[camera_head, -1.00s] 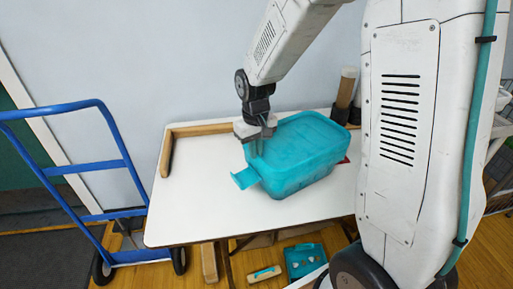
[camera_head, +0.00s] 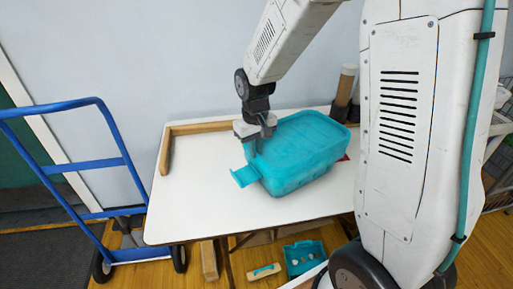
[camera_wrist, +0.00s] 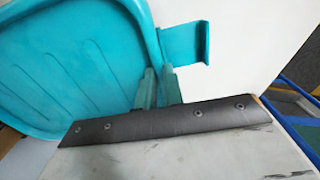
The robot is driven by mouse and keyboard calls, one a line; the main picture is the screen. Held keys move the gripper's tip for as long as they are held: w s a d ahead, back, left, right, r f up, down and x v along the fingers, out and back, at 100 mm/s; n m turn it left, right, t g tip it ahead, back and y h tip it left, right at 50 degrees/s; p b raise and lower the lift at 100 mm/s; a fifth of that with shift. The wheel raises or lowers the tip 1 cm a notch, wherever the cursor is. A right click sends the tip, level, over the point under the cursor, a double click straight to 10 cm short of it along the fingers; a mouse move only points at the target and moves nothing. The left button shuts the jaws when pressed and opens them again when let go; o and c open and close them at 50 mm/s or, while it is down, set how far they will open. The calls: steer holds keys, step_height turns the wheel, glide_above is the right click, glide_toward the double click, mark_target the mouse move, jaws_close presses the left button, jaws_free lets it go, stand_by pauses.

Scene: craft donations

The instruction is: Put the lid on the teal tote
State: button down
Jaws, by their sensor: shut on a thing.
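The teal tote (camera_head: 300,179) stands on the white table. A teal lid (camera_head: 303,138) with a rounded rim lies over its top. I cannot tell whether the lid is fully seated. A teal tab (camera_head: 245,176) sticks out at the tote's left end. My gripper (camera_head: 251,153) points down at the lid's left edge, shut on its rim. In the wrist view my gripper's two fingers (camera_wrist: 158,87) are close together at the rim of the lid (camera_wrist: 70,65), and its ribbed surface shows. The tab shows beyond (camera_wrist: 186,43). The far side of the tote is hidden.
The white table (camera_head: 195,210) has free room left of the tote. Wooden strips (camera_head: 205,128) edge its back left corner. Dark holders with a cardboard tube (camera_head: 347,85) stand behind the lid. A blue hand truck (camera_head: 85,167) is at the left. A small teal box (camera_head: 291,262) sits below the table.

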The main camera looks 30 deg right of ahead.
steer(key=shift+f, duration=0.2)
steer(key=c, duration=1.5)
jaws_free()
steer(key=shift+s, duration=0.1)
steer(key=shift+o, duration=0.2)
step_height(320, 180, up, 8)
steer(key=shift+a, duration=0.1)
steer(key=s+r, duration=0.5)
steer(key=s, duration=0.7)
steer(key=s+r+m+t, duration=0.1)
steer(key=s+r, duration=0.4)
steer(key=s, duration=0.8)
steer(key=shift+s+a, duration=0.15)
steer(key=shift+a, duration=0.1)
jaws_close()
